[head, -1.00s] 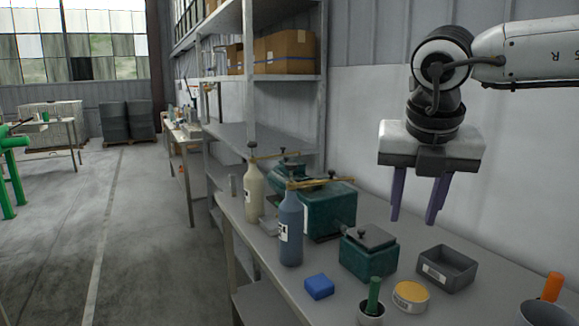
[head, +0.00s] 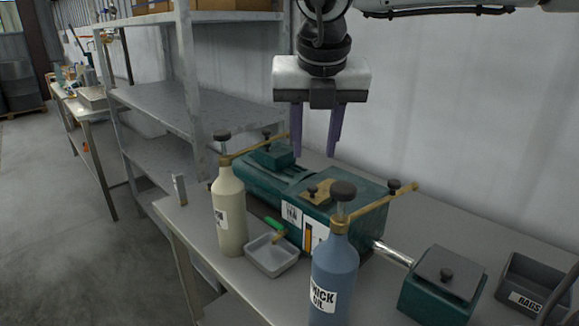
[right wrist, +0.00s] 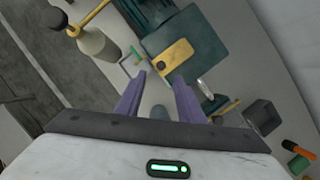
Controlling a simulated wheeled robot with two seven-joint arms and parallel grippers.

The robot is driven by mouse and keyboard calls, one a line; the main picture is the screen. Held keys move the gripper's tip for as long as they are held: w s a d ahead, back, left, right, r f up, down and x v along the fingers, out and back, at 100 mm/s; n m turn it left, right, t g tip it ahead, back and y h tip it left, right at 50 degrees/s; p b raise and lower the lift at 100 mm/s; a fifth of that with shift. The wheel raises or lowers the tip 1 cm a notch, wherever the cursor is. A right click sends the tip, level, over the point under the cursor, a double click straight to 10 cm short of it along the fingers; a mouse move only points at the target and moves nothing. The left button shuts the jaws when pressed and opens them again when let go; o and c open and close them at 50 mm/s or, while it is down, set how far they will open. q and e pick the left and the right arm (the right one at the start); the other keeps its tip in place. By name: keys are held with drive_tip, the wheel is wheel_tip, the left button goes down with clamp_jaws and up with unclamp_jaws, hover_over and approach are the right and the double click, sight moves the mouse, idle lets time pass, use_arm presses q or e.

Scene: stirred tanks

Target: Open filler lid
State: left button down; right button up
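The green machine (head: 355,190) stands on the bench, with a small brass lid plate (head: 320,191) on its top that carries a dark knob. The lid lies flat and looks shut. In the right wrist view the brass lid (right wrist: 173,56) lies just beyond the fingertips. My right gripper (head: 315,150) points down above and behind the machine, its purple fingers apart and empty. The right wrist view also shows the spread fingers (right wrist: 160,82), not touching the lid. My left gripper is in neither current view.
A cream bottle (head: 229,215) and a blue bottle (head: 334,275) with long brass spouts stand in front of the machine. A small grey tray (head: 272,258) lies between them. A green box (head: 440,290) and a rags bin (head: 530,285) stand at right. Shelving (head: 185,100) rises at left.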

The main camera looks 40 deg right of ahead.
sight(313, 186)
drive_tip(key=x, duration=0.6)
drive_tip(key=p+x, duration=0.1)
drive_tip(key=x, duration=0.2)
drive_tip(key=shift+s+d+f, duration=0.15)
drive_tip(key=shift+d+f, duration=0.05)
drive_tip(key=shift+f, duration=0.25)
drive_tip(key=shift+c, duration=0.4)
clamp_jaws()
